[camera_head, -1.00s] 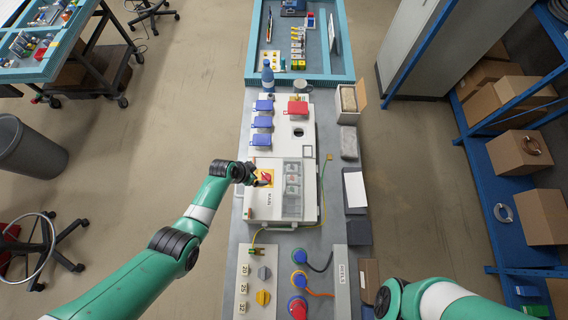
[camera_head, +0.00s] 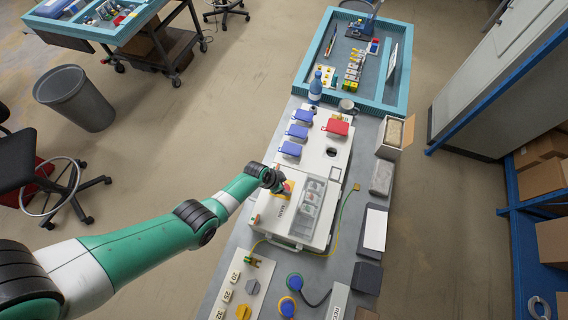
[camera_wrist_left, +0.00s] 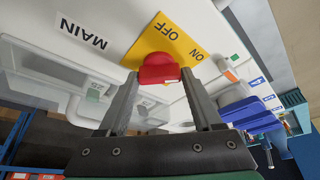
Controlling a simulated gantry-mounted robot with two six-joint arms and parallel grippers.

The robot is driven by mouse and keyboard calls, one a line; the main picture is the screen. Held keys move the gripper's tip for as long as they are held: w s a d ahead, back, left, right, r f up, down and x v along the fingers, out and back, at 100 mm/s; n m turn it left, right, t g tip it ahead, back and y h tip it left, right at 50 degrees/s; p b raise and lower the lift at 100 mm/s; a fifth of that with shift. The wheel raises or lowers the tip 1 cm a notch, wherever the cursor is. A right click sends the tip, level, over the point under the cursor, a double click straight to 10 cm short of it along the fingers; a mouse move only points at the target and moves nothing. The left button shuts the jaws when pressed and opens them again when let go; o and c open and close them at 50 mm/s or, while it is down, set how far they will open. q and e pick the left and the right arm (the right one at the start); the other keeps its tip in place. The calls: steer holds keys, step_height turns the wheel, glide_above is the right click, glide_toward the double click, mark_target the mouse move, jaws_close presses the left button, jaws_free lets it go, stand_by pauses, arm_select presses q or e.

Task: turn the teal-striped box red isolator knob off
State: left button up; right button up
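The white box (camera_head: 268,216) marked MAIN stands on the bench in the head view. Its red isolator knob (camera_wrist_left: 158,70) sits on a yellow plate (camera_wrist_left: 150,42) with OFF and ON lettering in the left wrist view. My left gripper (camera_wrist_left: 160,76) is at the knob, with its fingers apart and one tip on each side of it. Narrow gaps seem to show beside the knob; contact is unclear. In the head view my left gripper (camera_head: 281,186) hides most of the knob. I cannot make out a teal stripe. My right gripper is out of view.
Blue socket covers (camera_head: 297,132) and a red cover (camera_head: 336,127) lie farther back on the bench. A clear-windowed panel (camera_head: 311,203) is right of the knob. A yellow knob (camera_head: 243,312) and a blue socket (camera_head: 287,307) are in front. A teal-rimmed tray (camera_head: 404,85) is behind.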

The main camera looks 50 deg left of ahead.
arm_select(q)
steer(key=c, duration=0.8)
steer(key=shift+c, duration=0.2)
